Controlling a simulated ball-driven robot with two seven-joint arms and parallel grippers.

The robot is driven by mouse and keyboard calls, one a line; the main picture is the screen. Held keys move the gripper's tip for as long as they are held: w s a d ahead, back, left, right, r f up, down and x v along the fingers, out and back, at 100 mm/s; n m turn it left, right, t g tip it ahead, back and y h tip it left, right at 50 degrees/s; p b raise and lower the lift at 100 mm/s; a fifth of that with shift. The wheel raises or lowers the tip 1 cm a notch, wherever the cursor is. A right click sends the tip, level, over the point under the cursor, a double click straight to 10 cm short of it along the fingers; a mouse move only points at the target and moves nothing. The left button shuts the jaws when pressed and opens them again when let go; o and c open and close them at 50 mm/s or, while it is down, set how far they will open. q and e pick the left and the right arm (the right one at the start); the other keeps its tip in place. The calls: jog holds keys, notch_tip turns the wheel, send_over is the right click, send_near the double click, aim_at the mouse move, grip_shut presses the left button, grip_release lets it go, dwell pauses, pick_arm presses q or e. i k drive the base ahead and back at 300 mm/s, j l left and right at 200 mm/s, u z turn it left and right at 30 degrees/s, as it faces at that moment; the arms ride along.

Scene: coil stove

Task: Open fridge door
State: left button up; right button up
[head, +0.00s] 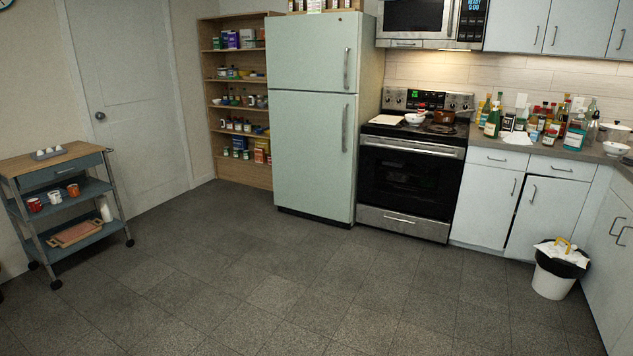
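A pale green fridge (312,150) stands against the back wall in the head view, between a wooden shelf and the stove. Its smaller upper door (308,52) has a vertical handle (346,69) near the right edge. Its taller lower door (305,160) has a vertical handle (345,128) near its upper right edge. Both doors are closed. Neither of my grippers is in view.
Dark tiled floor (270,285) lies clear up to the fridge. A wheeled cart (60,175) stands at the left, near a closed room door (120,90). The coil stove (412,180) adjoins the fridge's right side. A trash bin (552,280) stands at the right.

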aim_at(314, 133)
jog(key=i+z, duration=0.3)
jog(key=i, duration=2.25)
